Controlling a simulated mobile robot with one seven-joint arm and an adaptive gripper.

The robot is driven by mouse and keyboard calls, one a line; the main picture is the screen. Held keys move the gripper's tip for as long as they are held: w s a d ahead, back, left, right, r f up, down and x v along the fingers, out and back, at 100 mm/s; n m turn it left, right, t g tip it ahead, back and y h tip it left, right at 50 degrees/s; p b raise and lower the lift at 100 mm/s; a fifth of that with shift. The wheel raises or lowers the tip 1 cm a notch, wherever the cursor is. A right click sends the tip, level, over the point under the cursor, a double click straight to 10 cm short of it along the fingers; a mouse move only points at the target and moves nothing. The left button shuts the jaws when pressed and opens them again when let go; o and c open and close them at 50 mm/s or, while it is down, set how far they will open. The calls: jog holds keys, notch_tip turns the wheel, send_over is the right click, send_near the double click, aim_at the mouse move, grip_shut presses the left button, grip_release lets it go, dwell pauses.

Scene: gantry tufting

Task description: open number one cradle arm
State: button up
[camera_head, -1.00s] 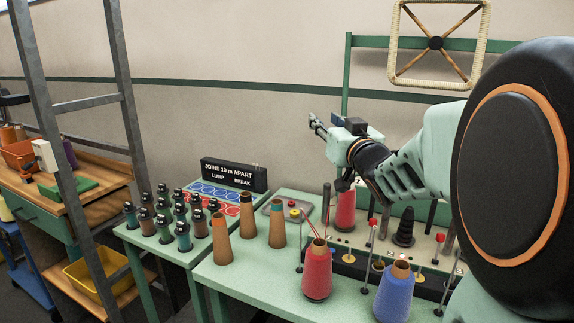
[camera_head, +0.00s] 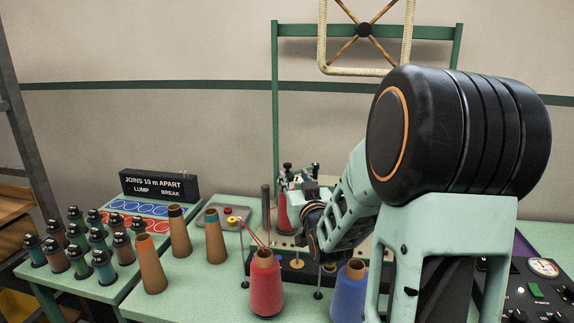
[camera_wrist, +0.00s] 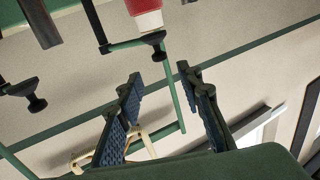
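My gripper (camera_head: 301,170) is up at the back of the machine bench in the head view, beside a red package (camera_head: 283,212). In the wrist view my gripper (camera_wrist: 160,73) is open and its blue-padded fingers hold nothing. There a black cradle arm with a round knob (camera_wrist: 153,38) lies just beyond the fingertips, apart from them, beside a red package with a white end (camera_wrist: 146,12). Another black arm with a knob (camera_wrist: 30,98) is at the left. I cannot read a number on either arm. In the head view my arm hides most of the cradles.
A red cone (camera_head: 266,285) and a blue cone (camera_head: 348,292) stand at the bench front. Several brown cones (camera_head: 180,232) and dark-capped bobbins (camera_head: 100,265) stand left. A green frame (camera_head: 275,120) rises behind. A gauge panel (camera_head: 543,268) is at right.

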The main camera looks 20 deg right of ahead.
aim_at(288, 166)
jog(key=p+x, duration=0.1)
jog(key=x, duration=0.9)
jog(key=shift+a, duration=0.1)
jog(key=shift+s, duration=0.1)
grip_shut()
